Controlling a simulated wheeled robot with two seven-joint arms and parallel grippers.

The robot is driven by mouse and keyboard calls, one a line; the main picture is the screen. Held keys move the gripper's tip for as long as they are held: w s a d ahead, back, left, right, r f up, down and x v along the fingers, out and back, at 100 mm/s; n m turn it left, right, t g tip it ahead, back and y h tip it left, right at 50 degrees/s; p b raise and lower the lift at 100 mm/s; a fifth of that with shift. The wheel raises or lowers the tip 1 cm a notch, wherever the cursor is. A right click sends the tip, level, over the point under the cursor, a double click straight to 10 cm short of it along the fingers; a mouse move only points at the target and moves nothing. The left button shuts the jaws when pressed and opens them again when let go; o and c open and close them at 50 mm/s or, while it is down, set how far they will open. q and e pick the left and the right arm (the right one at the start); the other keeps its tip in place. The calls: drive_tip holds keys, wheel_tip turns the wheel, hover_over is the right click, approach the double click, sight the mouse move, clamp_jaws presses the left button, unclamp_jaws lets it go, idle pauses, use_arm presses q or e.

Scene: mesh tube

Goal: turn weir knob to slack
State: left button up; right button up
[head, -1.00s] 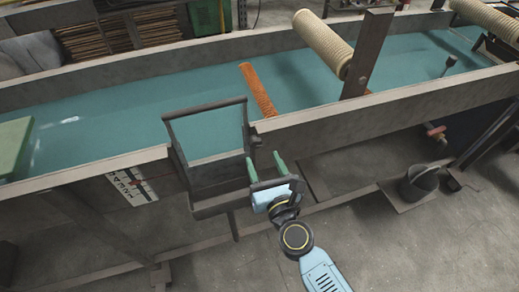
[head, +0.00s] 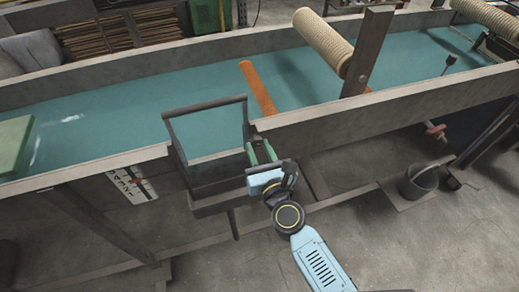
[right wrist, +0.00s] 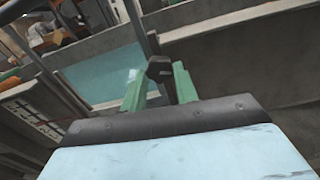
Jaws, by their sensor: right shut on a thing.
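The weir knob (right wrist: 160,68) is a small dark, faceted knob in the right wrist view, at the side of the weir box. My right gripper (head: 262,151) has its green fingers shut on it, one on each side. In the head view the fingers hide most of the knob. The weir (head: 206,130) is a dark frame set in a gap in the near trough wall. A white scale plate (head: 132,187) with black letters and a red mark is left of it; its lettering is too small to read surely. My left gripper is not in view.
The trough (head: 95,160) holds teal water, with an orange bar (head: 258,88) across it. A dark post (head: 367,52) and a cream roller (head: 322,38) stand right of the weir. A bucket (head: 418,180) is on a low board; floor is bare around it.

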drive_tip(key=shift+n, duration=0.4)
drive_tip(key=n+p, duration=0.1)
drive_tip(key=n, duration=0.3)
drive_tip(key=shift+n, duration=0.3)
drive_tip(key=n+p, duration=0.1)
drive_tip(key=n, duration=0.4)
drive_tip(key=shift+d, duration=0.1)
drive_tip(key=n+p, duration=0.2)
drive_tip(key=n, duration=0.4)
drive_tip(key=shift+r, duration=0.1)
drive_tip(key=n+p, duration=0.1)
drive_tip(key=n, duration=0.4)
drive_tip(key=shift+p, duration=0.4)
drive_tip(key=shift+n, duration=0.3)
drive_tip(key=o, duration=1)
